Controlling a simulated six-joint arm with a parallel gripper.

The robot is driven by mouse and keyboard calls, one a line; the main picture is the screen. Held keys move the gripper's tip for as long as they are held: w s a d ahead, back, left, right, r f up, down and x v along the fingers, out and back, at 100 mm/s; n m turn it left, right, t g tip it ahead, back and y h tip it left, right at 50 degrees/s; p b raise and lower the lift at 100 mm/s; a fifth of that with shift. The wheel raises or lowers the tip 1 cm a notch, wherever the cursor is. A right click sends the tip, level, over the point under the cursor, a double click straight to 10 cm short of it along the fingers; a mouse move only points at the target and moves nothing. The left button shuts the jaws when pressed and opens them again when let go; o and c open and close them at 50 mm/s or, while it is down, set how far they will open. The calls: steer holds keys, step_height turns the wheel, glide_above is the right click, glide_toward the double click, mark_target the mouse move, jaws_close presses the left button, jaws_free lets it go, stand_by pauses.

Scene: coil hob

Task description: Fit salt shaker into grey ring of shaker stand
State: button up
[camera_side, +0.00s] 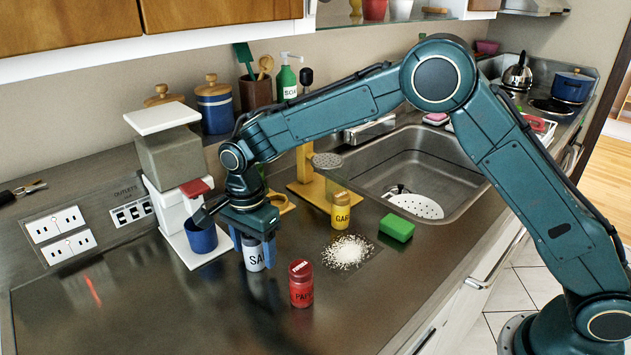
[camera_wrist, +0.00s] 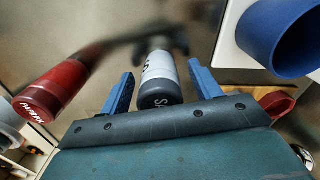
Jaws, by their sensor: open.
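The salt shaker (camera_side: 254,257), white with a dark top and partly visible lettering, stands on the dark counter. My gripper (camera_side: 253,246) points down over it. In the wrist view the salt shaker (camera_wrist: 158,72) is between the two blue fingers of my gripper (camera_wrist: 160,70), with gaps at both sides. The fingers are open. The yellow shaker stand (camera_side: 310,186) is behind and to the right of my gripper, with a grey round piece (camera_side: 327,160) and a yellow ring (camera_side: 284,204). My gripper hides part of the stand; I cannot tell whether the grey piece is hollow.
A red paprika shaker (camera_side: 301,286) stands close right of the salt shaker; a yellow garlic shaker (camera_side: 340,211) is farther back. A blue cup (camera_side: 202,236) on a white machine (camera_side: 168,205) is close left. White grains (camera_side: 346,252), a green sponge (camera_side: 396,228) and the sink (camera_side: 425,165) are right.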

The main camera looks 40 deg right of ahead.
stand_by(0.5)
steer(key=c, duration=1.1)
steer(key=shift+r, duration=0.1)
step_height(320, 180, up, 20)
stand_by(0.5)
